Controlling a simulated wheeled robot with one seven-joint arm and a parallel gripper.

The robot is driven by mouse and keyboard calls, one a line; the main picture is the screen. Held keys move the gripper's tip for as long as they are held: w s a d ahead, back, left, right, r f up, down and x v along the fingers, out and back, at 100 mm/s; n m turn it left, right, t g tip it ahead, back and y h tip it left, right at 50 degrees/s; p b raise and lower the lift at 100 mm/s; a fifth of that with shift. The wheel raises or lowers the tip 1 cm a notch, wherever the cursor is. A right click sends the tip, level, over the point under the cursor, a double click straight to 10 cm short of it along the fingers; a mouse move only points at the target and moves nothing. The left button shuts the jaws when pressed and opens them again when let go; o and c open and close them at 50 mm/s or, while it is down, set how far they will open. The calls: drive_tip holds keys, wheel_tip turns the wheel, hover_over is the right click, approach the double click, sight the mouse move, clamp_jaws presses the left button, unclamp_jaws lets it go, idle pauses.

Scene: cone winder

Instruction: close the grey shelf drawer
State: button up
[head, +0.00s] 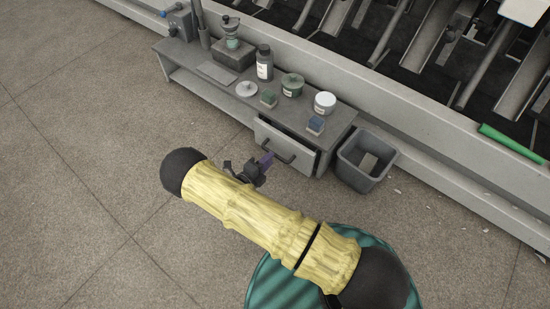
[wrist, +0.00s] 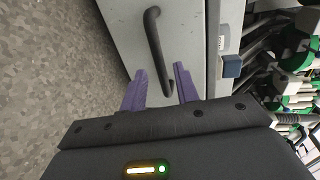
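The grey shelf drawer (head: 282,148) sits at the right end of the low grey shelf (head: 215,85) in the head view. It stands partly open, with a dark gap showing behind its front. Its dark bar handle (head: 279,149) is on the front panel. In the wrist view the drawer front (wrist: 185,35) fills the middle, and the curved handle (wrist: 155,40) reaches down between my fingers. My gripper (wrist: 160,82) is open, its two purple fingers apart on either side of the handle's lower end. Whether they touch it I cannot tell. In the head view my gripper (head: 266,160) is right at the handle.
Jars, a bottle (head: 264,63) and small blocks stand on the shelf top. A grey bin (head: 365,160) stands on the floor just right of the drawer. The machine with its long rail (head: 430,150) runs behind. The floor in front and left is clear.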

drive_tip(key=b+x, duration=0.1)
drive_tip(key=x, duration=0.3)
drive_tip(key=shift+w+d+b, duration=0.15)
drive_tip(key=shift+w+b, duration=0.05)
drive_tip(key=shift+b, duration=0.2)
clamp_jaws()
